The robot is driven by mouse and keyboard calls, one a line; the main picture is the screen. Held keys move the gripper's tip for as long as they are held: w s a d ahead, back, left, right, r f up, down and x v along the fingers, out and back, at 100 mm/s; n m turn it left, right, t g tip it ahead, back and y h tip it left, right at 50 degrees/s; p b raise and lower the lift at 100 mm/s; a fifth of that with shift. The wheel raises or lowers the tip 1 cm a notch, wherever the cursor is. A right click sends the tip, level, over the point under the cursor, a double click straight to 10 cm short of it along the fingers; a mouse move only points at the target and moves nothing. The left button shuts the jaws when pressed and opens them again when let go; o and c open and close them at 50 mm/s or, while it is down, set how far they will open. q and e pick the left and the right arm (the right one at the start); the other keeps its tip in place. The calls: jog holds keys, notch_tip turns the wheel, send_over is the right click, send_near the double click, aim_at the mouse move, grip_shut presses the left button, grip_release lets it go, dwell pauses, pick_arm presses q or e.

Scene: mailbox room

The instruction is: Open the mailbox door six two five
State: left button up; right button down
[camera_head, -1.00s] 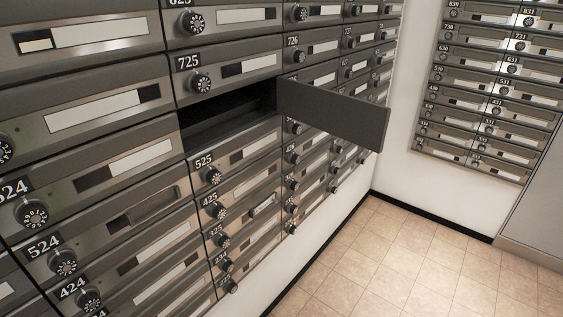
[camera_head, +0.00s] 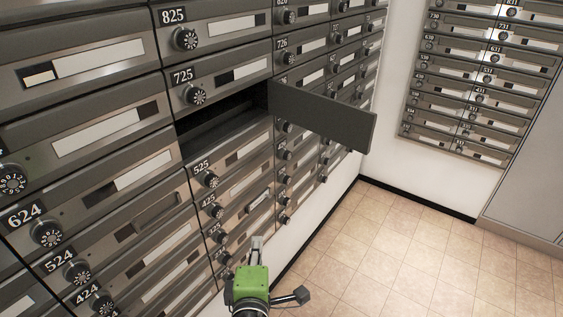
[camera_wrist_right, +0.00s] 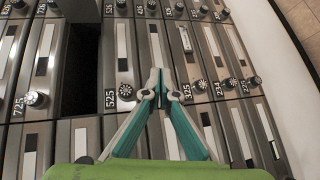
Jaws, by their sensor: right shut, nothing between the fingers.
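The door of box 625 (camera_head: 325,115) stands swung wide open to the right in the head view. Its dark, empty-looking compartment (camera_head: 215,128) lies between the doors marked 725 and 525. In the right wrist view the dark opening (camera_wrist_right: 82,70) shows at the left, between the 725 and 525 labels. My right gripper (camera_head: 257,243) is at the bottom of the head view, below and apart from the open door. In the wrist view its fingertips (camera_wrist_right: 156,77) are together and empty, in front of the boxes below 525. My left gripper is not in view.
Closed boxes with dials surround the opening, such as 725 (camera_head: 215,80) and 525 (camera_head: 235,160). A second mailbox bank (camera_head: 470,85) is on the far wall. The tiled floor (camera_head: 420,250) to the right is clear.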

notch_tip(320, 180, up, 14)
jog(key=s+d+t+h, duration=0.1)
jog(key=s+t, duration=0.1)
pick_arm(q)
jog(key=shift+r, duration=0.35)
pick_arm(e)
jog(key=w+d, duration=0.4)
jog(key=w, duration=0.6)
jog(key=shift+d+r+m+t, duration=0.3)
jog(key=shift+d+r, duration=0.1)
jog(key=shift+w, duration=0.1)
